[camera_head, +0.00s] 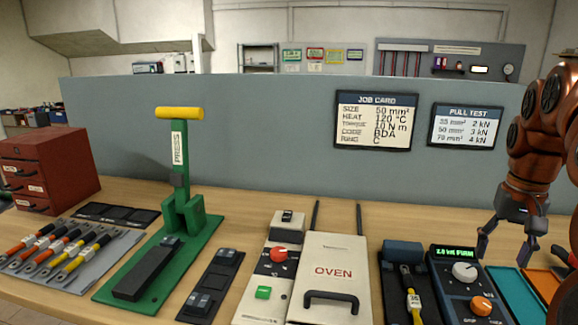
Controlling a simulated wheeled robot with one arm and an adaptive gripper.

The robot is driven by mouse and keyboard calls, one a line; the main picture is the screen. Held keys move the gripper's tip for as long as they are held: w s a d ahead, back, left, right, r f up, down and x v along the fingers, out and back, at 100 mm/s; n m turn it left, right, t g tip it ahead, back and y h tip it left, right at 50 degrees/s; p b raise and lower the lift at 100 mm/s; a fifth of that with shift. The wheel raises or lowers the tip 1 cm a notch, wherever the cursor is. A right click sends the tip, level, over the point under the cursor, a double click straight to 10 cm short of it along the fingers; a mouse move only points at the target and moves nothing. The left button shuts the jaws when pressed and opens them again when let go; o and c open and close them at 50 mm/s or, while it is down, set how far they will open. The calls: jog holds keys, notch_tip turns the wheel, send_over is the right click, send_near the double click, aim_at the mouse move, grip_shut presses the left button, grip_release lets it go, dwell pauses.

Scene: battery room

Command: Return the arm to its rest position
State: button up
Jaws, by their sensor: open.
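My arm reaches in from the right edge in the head view, dark orange with black joints. My gripper (504,247) hangs below it at the right, with its two fingers apart and nothing between them. It is above the right end of the bench, behind the teal tray (496,283) and the orange tray (549,287). The base of the arm is out of the picture.
A blue pull tester (464,290) with knobs stands just left of the gripper. Further left are the oven (333,250), the green press (185,205), cables (62,247) and red drawers (45,168). A grey panel (270,130) stands behind the bench.

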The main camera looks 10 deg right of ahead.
jog(key=s+a+n+p, duration=0.35)
jog(key=a+p, duration=0.25)
jog(key=a, duration=1.1)
jog(key=s+a+f+n+g+p, duration=0.1)
jog(key=s+a+f+p, duration=0.1)
jog(key=s+a, duration=0.3)
jog(key=s+a+f+n+p, duration=0.2)
jog(key=s+a, duration=0.3)
jog(key=s, duration=0.4)
jog(key=shift+a+f+g+p, duration=0.3)
jog(key=shift+f+g+p, duration=0.1)
jog(key=shift+f+p, duration=0.3)
jog(key=shift+r, duration=0.1)
